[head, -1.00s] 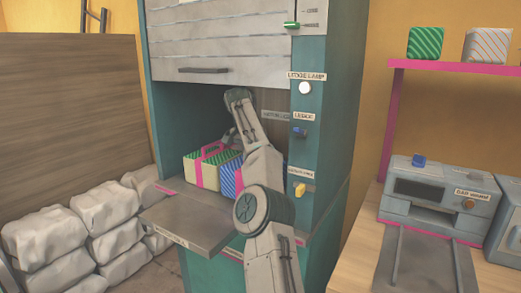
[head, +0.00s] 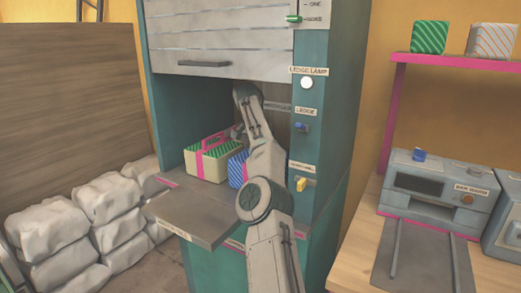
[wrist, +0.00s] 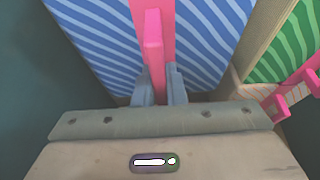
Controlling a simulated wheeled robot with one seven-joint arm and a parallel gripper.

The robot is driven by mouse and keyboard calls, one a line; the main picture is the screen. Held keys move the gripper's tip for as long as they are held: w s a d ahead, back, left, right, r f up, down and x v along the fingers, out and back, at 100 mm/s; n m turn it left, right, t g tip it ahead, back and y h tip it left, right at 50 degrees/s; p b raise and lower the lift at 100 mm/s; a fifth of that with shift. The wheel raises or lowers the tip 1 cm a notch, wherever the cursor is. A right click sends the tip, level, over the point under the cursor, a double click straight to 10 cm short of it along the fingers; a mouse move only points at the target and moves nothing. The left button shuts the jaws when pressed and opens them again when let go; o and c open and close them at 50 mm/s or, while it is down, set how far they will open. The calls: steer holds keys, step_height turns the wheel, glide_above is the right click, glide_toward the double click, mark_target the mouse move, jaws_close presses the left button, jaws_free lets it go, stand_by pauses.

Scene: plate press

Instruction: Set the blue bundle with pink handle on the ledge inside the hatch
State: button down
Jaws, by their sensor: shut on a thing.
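The blue bundle (head: 237,171) with white stripes is inside the open hatch (head: 185,115), just right of a green-striped bundle. My arm hides much of it in the head view. In the wrist view, the blue bundle (wrist: 95,35) fills the upper middle, with its pink handle (wrist: 153,45) between my fingers. My gripper (wrist: 158,88) is shut on that handle. I cannot tell whether the bundle's underside touches the surface below.
The green-striped bundle (head: 208,162) with a pink handle stands close beside the blue one. The raised shutter (head: 220,40) hangs above my arm. A side panel holds a lamp (head: 306,83), a blue switch (head: 301,127) and a yellow switch (head: 300,184).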

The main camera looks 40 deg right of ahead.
steer(key=shift+d, duration=0.1)
steer(key=c, duration=1.5)
jaws_free()
steer(key=shift+s+r+p, duration=0.1)
steer(key=shift+r+p, duration=0.2)
steer(key=shift+r, duration=0.3)
steer(key=shift+s+a+f+b, duration=0.1)
steer(key=shift+a+f+b, duration=0.05)
steer(key=shift+a+b, duration=0.3)
steer(key=shift+s+a+f+b, duration=0.1)
steer(key=shift+s+a+b, duration=0.25)
steer(key=shift+a+b, duration=0.65)
steer(key=s+a+b, duration=0.1)
steer(key=a+b, duration=0.1)
steer(key=a, duration=0.1)
steer(key=s+a+b, duration=0.1)
steer(key=a+b, duration=0.1)
steer(key=s+a+b, duration=0.2)
steer(key=a, duration=0.1)
steer(key=shift+a+r, duration=0.3)
